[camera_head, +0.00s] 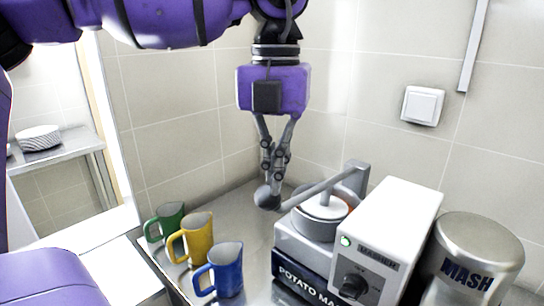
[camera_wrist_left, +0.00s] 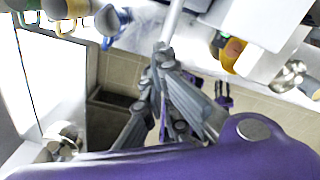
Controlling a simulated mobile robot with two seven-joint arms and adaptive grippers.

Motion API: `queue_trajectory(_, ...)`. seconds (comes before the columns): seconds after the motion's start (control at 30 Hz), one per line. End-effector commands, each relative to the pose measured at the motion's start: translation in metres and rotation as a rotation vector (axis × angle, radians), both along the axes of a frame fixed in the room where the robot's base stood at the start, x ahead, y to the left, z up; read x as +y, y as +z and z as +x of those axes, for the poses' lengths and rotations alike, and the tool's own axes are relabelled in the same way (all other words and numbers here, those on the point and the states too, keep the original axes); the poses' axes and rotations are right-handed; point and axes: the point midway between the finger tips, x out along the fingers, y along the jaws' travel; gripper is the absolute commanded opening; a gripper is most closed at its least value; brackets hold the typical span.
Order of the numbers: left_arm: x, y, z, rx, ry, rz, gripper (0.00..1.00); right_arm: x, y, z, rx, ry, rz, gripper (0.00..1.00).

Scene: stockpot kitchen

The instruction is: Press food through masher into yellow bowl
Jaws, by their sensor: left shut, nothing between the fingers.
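The potato masher (camera_head: 303,240) stands on the steel counter, with a grey pot-like top and a long grey lever (camera_head: 325,186) ending in a dark ball knob (camera_head: 267,198). My left gripper (camera_head: 272,182) points down with its fingers shut and empty, right at the knob end of the lever; I cannot tell whether they touch it. In the left wrist view the shut fingers (camera_wrist_left: 162,58) meet at the lever's end. A yellow rounded thing (camera_wrist_left: 231,55), perhaps the yellow bowl, partly shows there. Food cannot be made out. My right gripper is not clearly in view.
A green mug (camera_head: 165,221), a yellow mug (camera_head: 197,238) and a blue mug (camera_head: 226,270) stand left of the masher. A white control box (camera_head: 385,235) and a steel container marked MASH (camera_head: 472,250) stand to its right. Tiled walls close off the back.

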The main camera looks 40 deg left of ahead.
Motion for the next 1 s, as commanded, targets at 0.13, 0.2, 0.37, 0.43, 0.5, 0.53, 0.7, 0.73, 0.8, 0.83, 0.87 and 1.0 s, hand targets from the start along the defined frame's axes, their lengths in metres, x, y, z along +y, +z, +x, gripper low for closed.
queue_trajectory(0.13,0.000,0.000,0.000,0.000,0.000,0.000,0.00,0.000,0.000,0.000,0.000,0.000,0.000,0.40)
queue_trajectory(0.2,0.000,-0.001,0.000,0.001,0.000,0.000,0.00,0.000,0.000,0.000,0.001,0.000,0.000,0.40)
queue_trajectory(0.37,0.000,-0.003,0.000,0.001,0.000,0.000,0.00,0.000,-0.002,-0.001,0.003,0.000,0.000,0.40)
queue_trajectory(0.43,0.000,-0.005,0.000,0.001,0.000,0.000,0.00,0.000,-0.003,-0.002,0.005,0.000,0.000,0.40)
queue_trajectory(0.5,0.000,-0.006,0.000,0.001,0.001,0.000,0.00,0.000,-0.004,-0.003,0.006,0.000,0.000,0.40)
queue_trajectory(0.53,0.000,-0.007,0.000,0.001,0.001,0.000,0.00,0.000,-0.004,-0.003,0.007,0.000,0.000,0.40)
queue_trajectory(0.7,0.000,-0.010,0.000,0.001,0.000,0.000,0.00,0.000,-0.006,-0.004,0.010,0.000,0.000,0.40)
queue_trajectory(0.73,0.000,-0.011,0.000,0.002,0.000,0.000,0.00,0.000,-0.006,-0.004,0.010,0.000,0.000,0.40)
queue_trajectory(0.8,0.000,-0.012,0.000,0.002,0.000,0.000,0.00,0.000,-0.007,-0.005,0.011,0.000,0.000,0.40)
queue_trajectory(0.83,0.000,-0.013,0.000,0.002,0.000,0.000,0.00,0.000,-0.007,-0.005,0.011,0.000,0.000,0.40)
queue_trajectory(0.87,0.000,-0.013,0.000,0.002,0.000,0.000,0.00,0.000,-0.007,-0.005,0.012,0.000,0.000,0.40)
queue_trajectory(1.0,0.000,-0.013,0.000,0.001,0.000,0.000,0.00,0.000,-0.007,-0.005,0.012,0.000,0.000,0.40)
